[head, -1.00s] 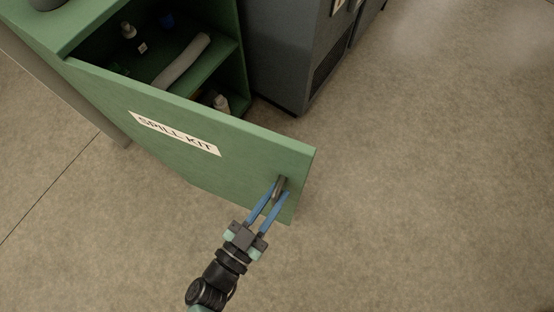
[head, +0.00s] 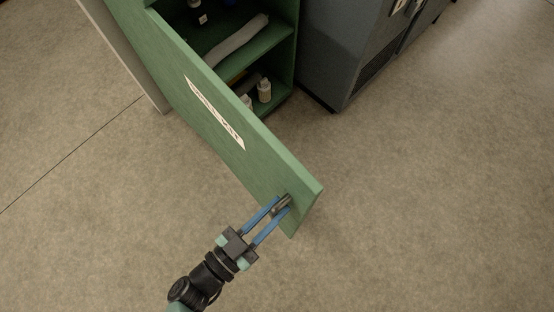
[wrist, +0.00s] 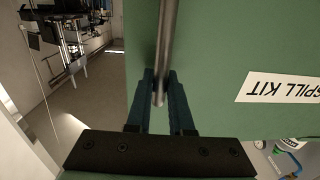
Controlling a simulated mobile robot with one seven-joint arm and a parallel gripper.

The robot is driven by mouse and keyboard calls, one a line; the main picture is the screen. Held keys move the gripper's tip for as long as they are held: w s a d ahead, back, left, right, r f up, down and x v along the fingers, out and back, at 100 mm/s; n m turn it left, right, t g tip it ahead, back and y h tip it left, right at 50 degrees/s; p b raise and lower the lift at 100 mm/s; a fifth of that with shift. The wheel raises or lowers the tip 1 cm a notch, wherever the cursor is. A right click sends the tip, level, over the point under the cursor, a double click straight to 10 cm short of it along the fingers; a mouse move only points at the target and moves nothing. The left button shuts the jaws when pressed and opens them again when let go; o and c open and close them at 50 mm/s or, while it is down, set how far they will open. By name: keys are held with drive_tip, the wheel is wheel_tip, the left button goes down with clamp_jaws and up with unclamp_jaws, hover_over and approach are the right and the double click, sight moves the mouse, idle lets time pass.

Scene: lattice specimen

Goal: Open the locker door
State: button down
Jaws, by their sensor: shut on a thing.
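The green locker door (head: 205,115) stands well open in the head view, swung out from the green locker (head: 283,62). It bears a white label (head: 214,112), which reads SPILL KIT in the wrist view (wrist: 284,88). A dark bar handle (head: 282,204) sits near the door's free edge. My gripper (head: 277,210) has its blue fingers shut on this handle. The wrist view shows the metal handle (wrist: 165,50) running between the fingers (wrist: 160,95). Inside the locker are shelves with a grey roll (head: 238,42) and white bottles (head: 264,91).
A dark grey cabinet (head: 345,50) stands right of the locker, apart from the door. The beige floor (head: 430,190) is clear to the right and in front. Bare floor (head: 70,200) also lies left of the door.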

drive_tip(key=c, duration=0.8)
unclamp_jaws()
drive_tip(key=shift+a, duration=0.1)
drive_tip(key=v, duration=1.2)
drive_tip(key=shift+s+a+b, duration=0.2)
drive_tip(key=shift+s+b, duration=0.15)
drive_tip(key=shift+b, duration=0.1)
